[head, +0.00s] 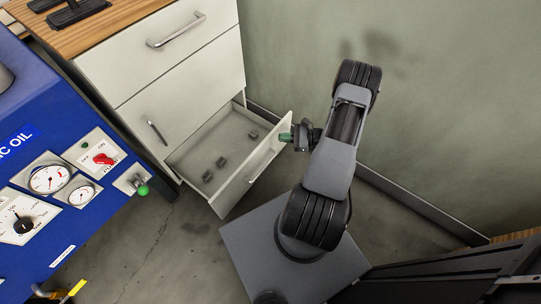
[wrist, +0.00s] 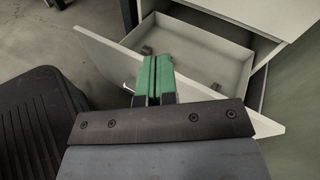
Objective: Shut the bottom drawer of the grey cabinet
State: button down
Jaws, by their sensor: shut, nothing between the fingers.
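The grey cabinet (head: 190,75) stands at the upper middle of the head view, with a wooden top. Its bottom drawer (head: 250,178) is pulled out, with a few small dark blocks (head: 221,162) lying inside. In the wrist view the drawer front (wrist: 106,62) crosses the picture at a slant, with the open tray (wrist: 205,52) behind it. My gripper (head: 286,137) has green fingertips and is shut and empty. It is at the right end of the drawer front. In the wrist view the fingertips (wrist: 154,72) overlap the front panel; I cannot tell whether they touch it.
A blue machine (head: 60,180) with gauges, a red knob and a green-tipped valve stands left of the drawer. The green-grey wall (head: 290,50) is behind and to the right. The cabinet's upper drawers are shut.

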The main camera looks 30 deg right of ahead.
jog(key=s+d+f+m+t+h+b, duration=0.2)
jog(key=f+m+t+h, duration=0.15)
jog(key=f, duration=0.45)
jog(key=s+d+f+m+t+h+b, duration=0.25)
jog(key=f+m, duration=0.25)
jog(key=f, duration=0.3)
jog(key=b, duration=0.3)
send_near(266, 144)
jog(key=shift+t, duration=0.4)
jog(key=x, duration=0.5)
jog(key=f+x, duration=0.1)
jog(key=x, duration=0.1)
jog(key=shift+w+a, duration=0.15)
jog(key=shift+a, duration=0.1)
jog(key=shift+w, duration=0.1)
